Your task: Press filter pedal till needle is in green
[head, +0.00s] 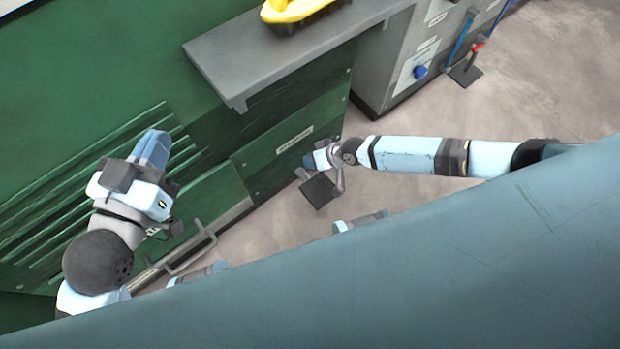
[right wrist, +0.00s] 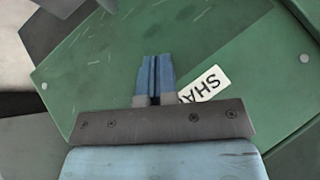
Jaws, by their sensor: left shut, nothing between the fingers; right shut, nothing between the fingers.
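A dark square pedal plate (head: 320,191) sticks out low at the front of the green machine, below a white label (head: 294,139). I cannot read whether it is the filter pedal. My right gripper (head: 311,159) is shut and empty, just above the plate; I cannot tell whether they touch. In the right wrist view its blue fingers (right wrist: 155,75) are together, in front of a green panel with a label (right wrist: 203,85) reading "SHA". My left gripper (head: 153,147) is shut and empty, by the green slats at left. No gauge or needle is visible.
A grey shelf (head: 240,55) juts from the green machine (head: 100,50), with a yellow object (head: 290,9) on it. A metal handle (head: 190,250) sits low. The floor (head: 540,90) at right is clear.

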